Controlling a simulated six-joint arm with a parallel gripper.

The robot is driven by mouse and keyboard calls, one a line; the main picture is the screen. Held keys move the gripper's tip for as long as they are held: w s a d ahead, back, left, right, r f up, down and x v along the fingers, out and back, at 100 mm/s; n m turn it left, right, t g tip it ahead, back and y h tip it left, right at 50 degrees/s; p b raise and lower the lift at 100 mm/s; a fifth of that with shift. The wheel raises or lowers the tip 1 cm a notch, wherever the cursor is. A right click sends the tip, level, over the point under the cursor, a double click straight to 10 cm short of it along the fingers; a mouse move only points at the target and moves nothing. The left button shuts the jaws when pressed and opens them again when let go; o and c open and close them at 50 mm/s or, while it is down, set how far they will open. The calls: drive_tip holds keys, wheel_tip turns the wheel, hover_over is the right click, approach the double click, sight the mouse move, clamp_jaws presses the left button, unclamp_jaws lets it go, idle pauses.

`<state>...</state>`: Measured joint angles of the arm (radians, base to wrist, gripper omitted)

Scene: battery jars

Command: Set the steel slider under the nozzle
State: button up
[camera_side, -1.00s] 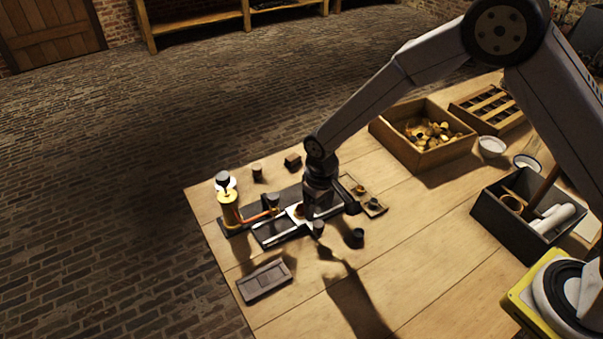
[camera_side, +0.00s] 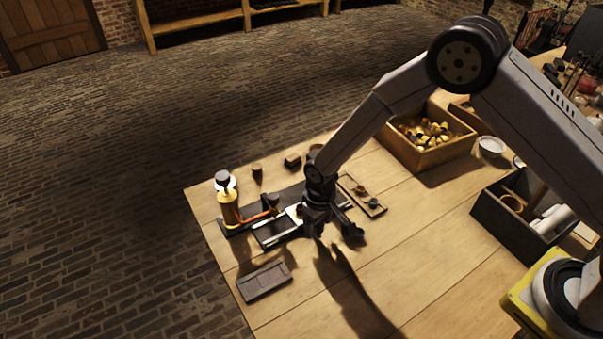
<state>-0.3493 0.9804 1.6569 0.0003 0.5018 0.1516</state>
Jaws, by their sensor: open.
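Pale steel rails (camera_side: 277,236) lie on a dark plate in front. A bright steel piece, apparently the slider (camera_side: 293,212), sits on the rails, right of the nozzle and partly hidden by my gripper. My gripper (camera_side: 332,231) is open, pointing down just right of the slider. Whether it touches anything is hard to tell.
A dark shallow tray (camera_side: 264,281) lies in front. Small dark pots (camera_side: 257,172) and a block (camera_side: 292,161) stand behind. A small tray (camera_side: 376,209) is to the right. A wooden box of brass parts (camera_side: 430,160) and a dark crate (camera_side: 500,232) stand farther right. The front middle is bare.

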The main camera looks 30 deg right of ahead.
clamp_jaws()
idle(1.3)
